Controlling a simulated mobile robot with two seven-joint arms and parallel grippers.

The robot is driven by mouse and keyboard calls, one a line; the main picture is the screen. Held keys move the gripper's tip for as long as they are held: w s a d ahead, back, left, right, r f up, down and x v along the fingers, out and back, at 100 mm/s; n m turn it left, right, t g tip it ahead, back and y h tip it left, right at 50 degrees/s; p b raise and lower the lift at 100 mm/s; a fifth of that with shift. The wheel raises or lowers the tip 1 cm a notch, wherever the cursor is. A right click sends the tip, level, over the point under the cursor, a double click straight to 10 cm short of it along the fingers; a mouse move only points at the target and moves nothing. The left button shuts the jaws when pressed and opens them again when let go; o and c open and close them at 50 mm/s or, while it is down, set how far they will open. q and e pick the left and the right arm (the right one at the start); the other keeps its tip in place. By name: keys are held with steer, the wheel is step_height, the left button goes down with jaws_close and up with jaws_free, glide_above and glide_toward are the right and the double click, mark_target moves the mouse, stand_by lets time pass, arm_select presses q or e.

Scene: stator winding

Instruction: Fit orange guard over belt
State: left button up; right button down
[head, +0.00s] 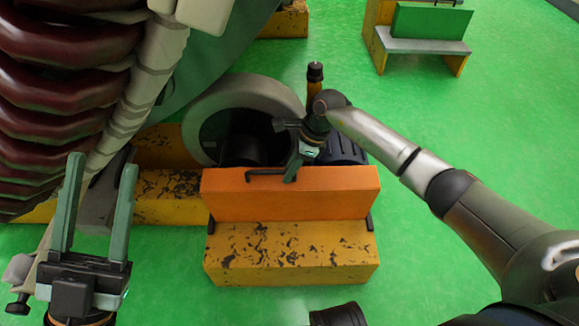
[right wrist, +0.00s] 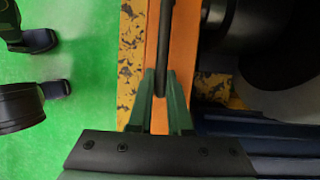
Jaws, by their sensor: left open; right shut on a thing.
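The orange guard (head: 290,198) stands as an upright panel along a worn yellow base block (head: 290,258), with a black handle (head: 263,173) along its top. My right gripper (head: 291,179) is shut on this handle from above. In the right wrist view, its green fingers (right wrist: 161,88) close around the black bar (right wrist: 165,40) over the orange guard (right wrist: 152,45). My left gripper (head: 101,165) is open and empty at the lower left, apart from the guard. Behind the guard are a grey ring-shaped wheel (head: 193,125) and a dark drum. I cannot make out the belt clearly.
A large machine with dark red coils (head: 65,95) fills the upper left. A blue motor-like part (head: 345,150) sits behind the guard's right end. The green floor is clear on the right.

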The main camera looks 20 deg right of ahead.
arm_select(q)
steer(key=shift+r, duration=0.25)
arm_select(e)
steer(key=shift+s+a+r, duration=0.1)
steer(key=shift+s+r, duration=0.05)
arm_select(q)
steer(key=shift+f+b, duration=0.7)
steer(key=shift+f, duration=0.15)
arm_select(e)
steer(key=shift+f, duration=1.15)
steer(key=c, duration=0.8)
jaws_free()
steer(key=shift+o, duration=0.2)
steer(key=shift+f, duration=0.1)
steer(key=shift+s, duration=0.1)
steer(key=shift+f, duration=0.15)
arm_select(q)
steer(key=r+p, duration=0.1)
steer(key=r, duration=0.1)
steer(key=r+p, duration=0.1)
steer(key=p, duration=0.1)
steer(key=r+p, duration=0.2)
steer(key=shift+s+a+r, duration=0.2)
steer(key=shift+a+r, duration=0.1)
steer(key=shift+a, duration=0.1)
arm_select(e)
steer(key=v, duration=1.3)
